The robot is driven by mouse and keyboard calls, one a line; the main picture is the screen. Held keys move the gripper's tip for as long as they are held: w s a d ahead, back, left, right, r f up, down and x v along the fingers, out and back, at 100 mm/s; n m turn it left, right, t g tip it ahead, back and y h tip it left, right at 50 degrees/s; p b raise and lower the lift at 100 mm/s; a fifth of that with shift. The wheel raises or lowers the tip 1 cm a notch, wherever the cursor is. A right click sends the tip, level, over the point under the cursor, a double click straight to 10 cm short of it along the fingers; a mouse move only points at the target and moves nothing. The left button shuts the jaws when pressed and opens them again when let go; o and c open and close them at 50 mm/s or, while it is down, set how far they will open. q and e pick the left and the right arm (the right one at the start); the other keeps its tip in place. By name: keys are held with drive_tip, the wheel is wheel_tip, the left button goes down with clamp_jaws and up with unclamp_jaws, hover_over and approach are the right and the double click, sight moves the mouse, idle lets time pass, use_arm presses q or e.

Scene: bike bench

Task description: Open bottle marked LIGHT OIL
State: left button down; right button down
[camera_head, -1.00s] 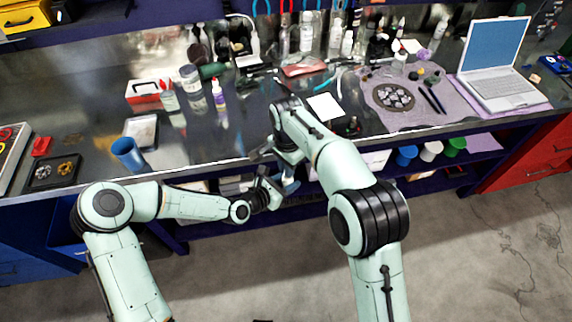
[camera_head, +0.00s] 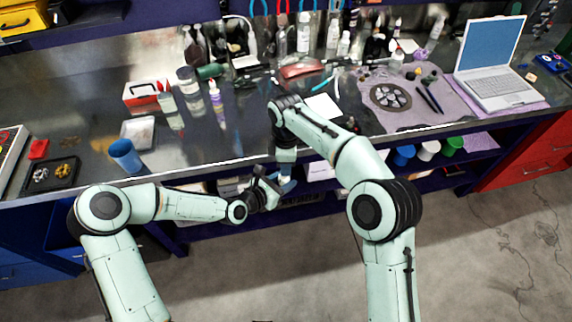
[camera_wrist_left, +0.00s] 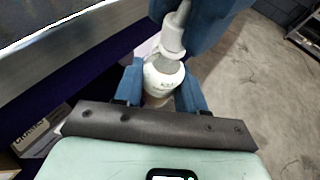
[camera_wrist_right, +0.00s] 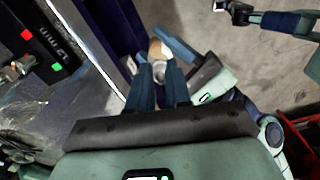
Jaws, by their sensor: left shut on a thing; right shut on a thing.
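A white bottle with a pale tapered nozzle top shows in the left wrist view (camera_wrist_left: 163,80). My left gripper (camera_wrist_left: 160,92) is shut around its body and holds it upright or nearly so in front of the bench edge. My right gripper (camera_wrist_left: 196,28) comes from above with its blue fingers shut at the nozzle top (camera_wrist_left: 176,30). In the right wrist view the right gripper (camera_wrist_right: 157,80) has a small whitish part between its fingers, and the left gripper's fingers (camera_wrist_right: 178,48) lie just beyond. In the head view the bottle is mostly hidden; no label is readable.
The bench edge (camera_head: 225,162) runs close behind both grippers. On the bench are a blue cup (camera_head: 125,154), several bottles, a red-and-white box (camera_head: 141,92), a mat with a gear (camera_head: 425,112) and a laptop (camera_head: 495,75). The floor in front is clear.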

use_arm(q)
drive_tip(key=shift+s+d, duration=0.1)
drive_tip(key=shift+s, duration=0.05)
use_arm(e)
drive_tip(key=n, duration=0.2)
drive_tip(key=w+n, duration=0.1)
drive_tip(key=n, duration=0.1)
drive_tip(key=shift+d, duration=0.2)
use_arm(q)
drive_tip(key=shift+s+d, duration=0.1)
use_arm(e)
drive_tip(key=n, duration=0.2)
drive_tip(key=shift+a+n, duration=0.1)
drive_tip(key=shift+n, duration=0.3)
use_arm(q)
drive_tip(key=shift+d, duration=0.15)
use_arm(e)
drive_tip(key=shift+s+r, duration=0.1)
drive_tip(key=shift+r, duration=0.1)
use_arm(q)
drive_tip(key=shift+f, duration=0.1)
use_arm(e)
drive_tip(key=shift+a+r, duration=0.25)
drive_tip(key=shift+r, duration=0.65)
drive_tip(key=shift+s+r, duration=0.1)
drive_tip(key=shift+s, duration=0.05)
use_arm(q)
drive_tip(key=shift+a, duration=0.2)
